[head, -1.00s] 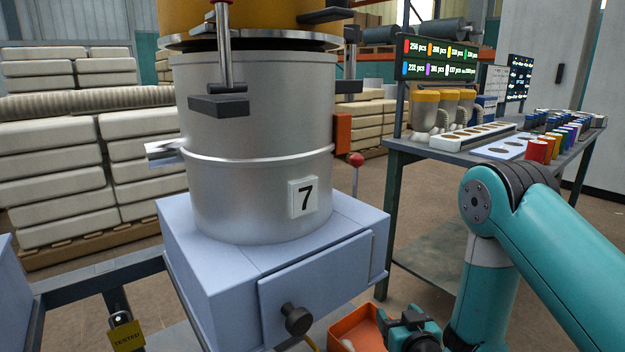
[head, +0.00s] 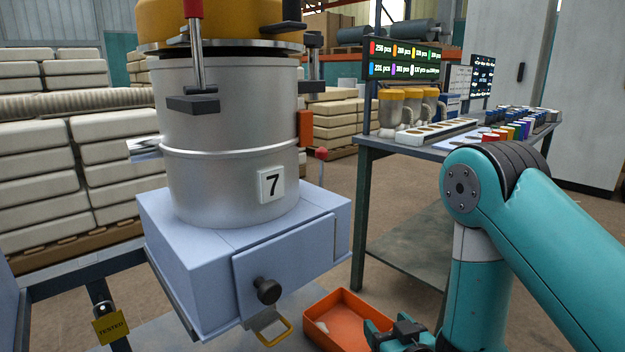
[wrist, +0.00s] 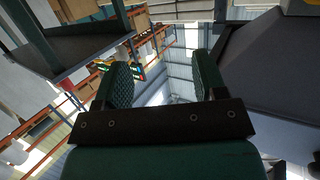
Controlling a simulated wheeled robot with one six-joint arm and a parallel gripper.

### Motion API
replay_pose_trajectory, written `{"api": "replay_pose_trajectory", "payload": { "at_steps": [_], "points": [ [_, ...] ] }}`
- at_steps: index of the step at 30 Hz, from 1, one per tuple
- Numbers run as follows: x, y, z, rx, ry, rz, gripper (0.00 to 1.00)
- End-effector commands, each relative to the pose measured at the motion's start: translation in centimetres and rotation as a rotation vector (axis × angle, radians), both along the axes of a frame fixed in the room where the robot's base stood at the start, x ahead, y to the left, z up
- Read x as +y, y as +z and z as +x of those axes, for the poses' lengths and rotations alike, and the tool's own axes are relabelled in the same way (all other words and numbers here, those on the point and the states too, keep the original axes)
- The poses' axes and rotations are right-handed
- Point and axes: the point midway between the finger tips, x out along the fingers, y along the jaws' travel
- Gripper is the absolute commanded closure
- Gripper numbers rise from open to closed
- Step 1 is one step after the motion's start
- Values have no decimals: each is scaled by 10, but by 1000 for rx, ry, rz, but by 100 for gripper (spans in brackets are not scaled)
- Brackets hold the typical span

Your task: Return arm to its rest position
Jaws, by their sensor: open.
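My gripper (head: 402,335) is low at the bottom of the head view, beside the orange bin, with my teal arm rising behind it. In the wrist view my gripper (wrist: 163,85) points up toward the ceiling. Its two green padded fingers stand apart with nothing between them. The underside of the machine's grey-blue base (head: 215,250) seems to fill the right of the wrist view.
The orange bin (head: 342,305) holds a small pale piece. A silver drum (head: 225,140) marked 7 stands on the base, with a black knob (head: 267,290) and yellow-handled latch (head: 272,335) in front. A workbench (head: 400,148) with cups stands behind my arm.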

Motion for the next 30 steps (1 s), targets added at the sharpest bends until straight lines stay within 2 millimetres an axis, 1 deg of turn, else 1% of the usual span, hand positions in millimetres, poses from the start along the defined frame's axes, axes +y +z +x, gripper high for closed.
{"api": "replay_pose_trajectory", "payload": {
  "at_steps": [4, 7, 9, 11, 14, 15, 17, 18, 21, 24, 30],
  "points": [
    [21, 27, 5, 83, 98, 48, 35],
    [41, 55, 0, 194, 208, 83, 35],
    [53, 75, -10, 283, 287, 96, 35],
    [60, 91, -23, 364, 349, 94, 35],
    [65, 118, -51, 499, 438, 74, 35],
    [65, 128, -64, 555, 468, 60, 35],
    [62, 142, -86, 638, 506, 33, 35],
    [59, 151, -100, 692, 526, 12, 35],
    [48, 168, -136, 816, 557, -46, 35],
    [33, 182, -168, 919, 567, -105, 35],
    [2, 203, -223, 1087, 548, -212, 35]
  ]
}}
